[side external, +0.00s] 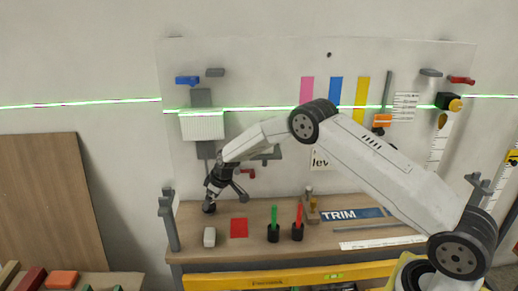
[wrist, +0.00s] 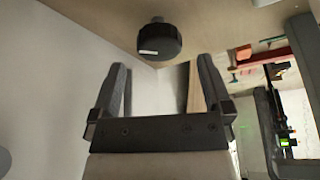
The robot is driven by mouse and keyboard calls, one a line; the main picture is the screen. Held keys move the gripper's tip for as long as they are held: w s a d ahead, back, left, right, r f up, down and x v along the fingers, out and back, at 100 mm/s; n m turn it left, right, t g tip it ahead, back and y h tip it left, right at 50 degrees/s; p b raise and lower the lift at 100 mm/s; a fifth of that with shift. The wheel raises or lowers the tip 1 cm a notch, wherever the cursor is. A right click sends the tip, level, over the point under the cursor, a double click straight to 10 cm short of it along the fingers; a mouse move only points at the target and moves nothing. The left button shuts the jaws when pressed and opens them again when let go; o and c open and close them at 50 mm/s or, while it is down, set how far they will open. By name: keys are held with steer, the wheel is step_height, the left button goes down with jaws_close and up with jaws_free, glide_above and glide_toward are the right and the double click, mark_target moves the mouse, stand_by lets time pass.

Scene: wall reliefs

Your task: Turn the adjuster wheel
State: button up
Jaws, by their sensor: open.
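The adjuster wheel appears to be a dark round knob with a small white mark, which shows in the wrist view (wrist: 158,41) beyond the fingertips, near the middle. In the side view a dark round shape (side external: 209,208) at the left of the workbench looks like the same knob, partly hidden by my gripper (side external: 212,190). In the wrist view my gripper (wrist: 163,63) is open, with nothing between its two fingers. The knob appears apart from the fingers there. Whether they touch cannot be told from the side view.
A white block (side external: 209,237), a red square (side external: 239,228) and two black cups (side external: 273,235) (side external: 297,233) with a green and a red stick stand on the bench. A grey post (side external: 169,220) rises at its left end. A yellow level (side external: 290,275) runs along the front.

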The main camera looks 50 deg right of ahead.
mark_target(211, 206)
steer(key=shift+x, duration=1.6)
steer(key=c, duration=1.2)
steer(key=shift+a+m, duration=0.1)
steer(key=shift+m, duration=0.5)
